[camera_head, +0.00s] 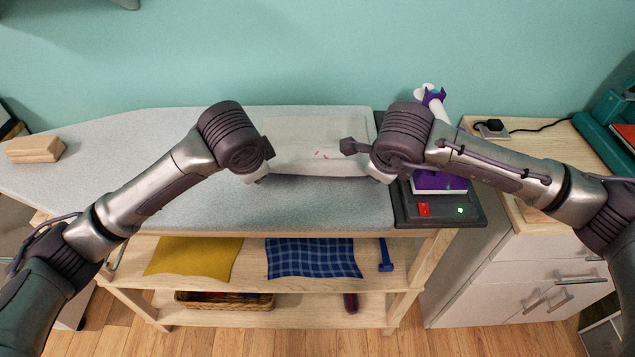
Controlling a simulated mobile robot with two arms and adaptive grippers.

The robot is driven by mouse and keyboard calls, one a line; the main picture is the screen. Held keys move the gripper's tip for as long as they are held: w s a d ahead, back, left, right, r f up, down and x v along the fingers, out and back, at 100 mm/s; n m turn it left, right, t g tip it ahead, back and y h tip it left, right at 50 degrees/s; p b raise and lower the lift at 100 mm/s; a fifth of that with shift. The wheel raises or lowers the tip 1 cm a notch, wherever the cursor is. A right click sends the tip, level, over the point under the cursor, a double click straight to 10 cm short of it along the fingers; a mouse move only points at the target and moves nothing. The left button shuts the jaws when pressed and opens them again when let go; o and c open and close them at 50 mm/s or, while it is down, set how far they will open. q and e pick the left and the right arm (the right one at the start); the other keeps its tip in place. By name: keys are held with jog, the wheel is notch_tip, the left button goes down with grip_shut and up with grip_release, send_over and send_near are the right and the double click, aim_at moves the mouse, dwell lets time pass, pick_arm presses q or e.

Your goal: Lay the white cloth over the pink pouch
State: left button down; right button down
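The white cloth (312,133) lies spread between my two grippers on the grey ironing surface. Its front edge is near both grippers and looks slightly raised. Small reddish marks show near its middle; I cannot tell whether they are on the cloth or something showing through it. The pink pouch is not clearly visible. My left gripper (257,177) is at the cloth's front left corner. My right gripper (378,176) is at its front right corner. The wrists hide most of the fingers, so I cannot tell whether either is shut on the cloth.
A black station with a purple-and-white iron (440,184) stands at right. Shelves below hold a yellow cloth (195,257), a blue checked cloth (313,258) and a basket (224,300).

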pick_arm(q)
jog(key=shift+s+f, duration=0.2)
jog(key=shift+f, duration=0.15)
pick_arm(e)
jog(key=shift+s+f, duration=0.2)
jog(key=shift+f, duration=0.15)
pick_arm(q)
jog(key=c, duration=1)
grip_release()
jog(key=shift+c, duration=0.2)
pick_arm(e)
jog(key=c, duration=1)
grip_release()
jog(key=shift+c, duration=0.2)
pick_arm(q)
jog(key=shift+r, duration=0.35)
pick_arm(e)
jog(key=shift+s+r, duration=0.1)
jog(key=shift+r, duration=0.2)
pick_arm(q)
jog(key=s+v, duration=0.1)
jog(key=v, duration=0.9)
jog(key=shift+s+f, duration=0.15)
jog(key=shift+f, duration=0.05)
pick_arm(e)
jog(key=s+v, duration=0.1)
jog(key=v, duration=0.9)
jog(key=shift+f, duration=0.2)
